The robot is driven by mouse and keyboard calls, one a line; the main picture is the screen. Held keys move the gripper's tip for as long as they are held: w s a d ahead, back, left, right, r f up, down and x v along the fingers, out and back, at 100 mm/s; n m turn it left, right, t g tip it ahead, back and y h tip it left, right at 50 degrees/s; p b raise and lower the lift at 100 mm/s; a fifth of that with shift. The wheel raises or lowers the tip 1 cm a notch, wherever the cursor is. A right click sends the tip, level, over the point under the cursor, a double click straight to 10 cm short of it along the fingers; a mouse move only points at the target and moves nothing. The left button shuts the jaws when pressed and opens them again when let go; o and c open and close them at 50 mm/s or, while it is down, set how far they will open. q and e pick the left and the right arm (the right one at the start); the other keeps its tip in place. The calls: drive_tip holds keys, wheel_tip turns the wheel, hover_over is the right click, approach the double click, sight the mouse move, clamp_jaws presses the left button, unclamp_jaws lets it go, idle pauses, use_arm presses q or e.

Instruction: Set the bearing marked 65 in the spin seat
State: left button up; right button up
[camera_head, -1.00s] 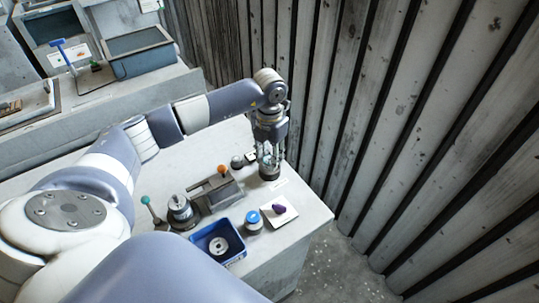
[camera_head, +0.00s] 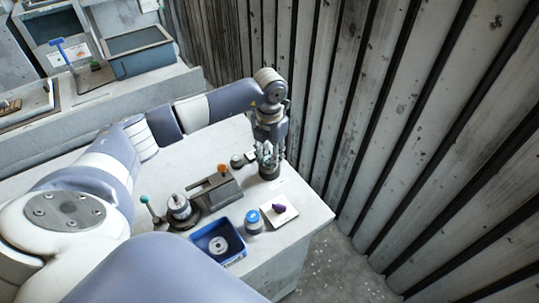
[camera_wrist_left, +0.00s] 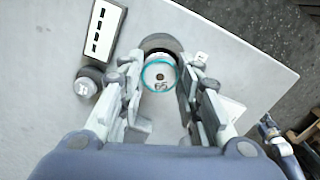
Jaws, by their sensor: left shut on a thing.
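The bearing marked 65 (camera_wrist_left: 159,76) is a pale disc with a teal ring and a dark central hole, between my left fingertips in the left wrist view. My left gripper (camera_wrist_left: 158,80) is shut on it and points down at the table's far right corner. It also shows in the head view (camera_head: 268,156). A dark round holder (camera_head: 269,173), which may be the spin seat, is directly under the fingers. Its dark rim also shows in the wrist view (camera_wrist_left: 160,42). I cannot tell whether the bearing touches it. My right gripper is out of view.
A grey block fixture (camera_head: 215,190) with an orange knob, a metal spindle (camera_head: 181,210), a blue tray (camera_head: 237,259) holding a disc, a blue-topped jar (camera_head: 254,222) and a white plate (camera_head: 288,217) with a purple piece stand nearer. A small dark round part (camera_wrist_left: 88,80) is beside the gripper. A slatted wall (camera_head: 420,130) is close right.

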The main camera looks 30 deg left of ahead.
use_arm(q)
drive_tip(key=shift+f+b, duration=0.5)
drive_tip(key=shift+f, duration=0.05)
drive_tip(key=o, duration=1.6)
drive_tip(key=shift+o, duration=0.2)
drive_tip(key=shift+r+p, duration=2.45)
drive_tip(key=shift+r, duration=1.35)
